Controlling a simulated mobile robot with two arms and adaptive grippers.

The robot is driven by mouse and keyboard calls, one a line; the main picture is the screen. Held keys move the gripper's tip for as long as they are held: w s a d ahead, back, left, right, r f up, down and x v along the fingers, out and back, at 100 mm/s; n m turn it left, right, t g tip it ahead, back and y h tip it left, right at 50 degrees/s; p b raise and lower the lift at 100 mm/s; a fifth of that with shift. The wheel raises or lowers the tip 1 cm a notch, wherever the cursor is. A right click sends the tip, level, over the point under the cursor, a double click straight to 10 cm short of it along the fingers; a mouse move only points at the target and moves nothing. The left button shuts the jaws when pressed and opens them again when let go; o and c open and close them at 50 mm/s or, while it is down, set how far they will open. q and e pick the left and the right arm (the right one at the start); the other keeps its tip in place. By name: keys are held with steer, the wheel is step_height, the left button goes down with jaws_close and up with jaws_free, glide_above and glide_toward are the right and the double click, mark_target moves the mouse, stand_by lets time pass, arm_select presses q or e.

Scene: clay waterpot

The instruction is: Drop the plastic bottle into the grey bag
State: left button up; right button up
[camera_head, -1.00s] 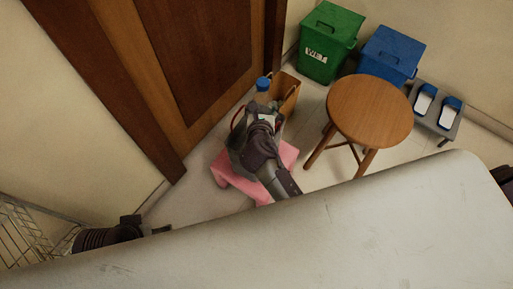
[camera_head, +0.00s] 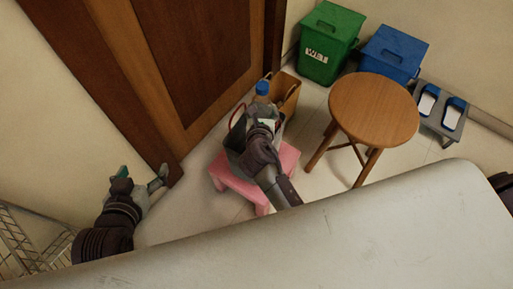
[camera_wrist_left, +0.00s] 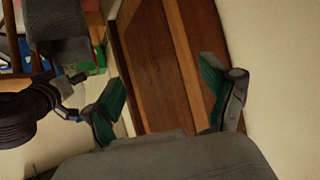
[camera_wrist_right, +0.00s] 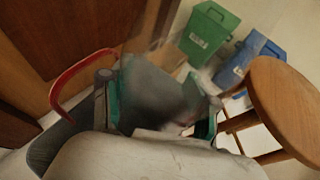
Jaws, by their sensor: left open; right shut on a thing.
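The plastic bottle (camera_head: 262,97), clear with a blue cap, stands upright at my right gripper (camera_head: 264,124) in the head view. The right gripper is shut on it; in the right wrist view, the area between the fingers is blurred. The grey bag (camera_head: 235,139) with red handles sits on a pink stool, beside and partly behind the right gripper. One red handle (camera_wrist_right: 75,78) shows in the right wrist view; the bag's opening is mostly hidden. My left gripper (camera_head: 141,180) is open and empty near the door's bottom corner, well apart from the bag.
The pink stool (camera_head: 286,158) bears the grey bag. A brown bag (camera_head: 286,92) stands behind the bottle. A round wooden table (camera_head: 373,108) is to the right, with green (camera_head: 326,42) and blue (camera_head: 393,55) bins behind. A wire rack (camera_head: 30,240) is at lower left.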

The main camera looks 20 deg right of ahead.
steer(key=shift+f+b, duration=0.45)
steer(key=shift+b, duration=0.05)
arm_select(q)
steer(key=w+d+r+t+h, duration=0.1)
steer(key=w+r+t, duration=0.2)
steer(key=r+t, duration=0.1)
steer(key=shift+d+r, duration=0.35)
steer(key=shift+r, duration=0.5)
arm_select(e)
steer(key=shift+f, duration=0.1)
arm_select(q)
steer(key=shift+w, duration=0.1)
arm_select(e)
steer(key=o, duration=1.1)
steer(key=shift+s, duration=0.1)
steer(key=v, duration=1.2)
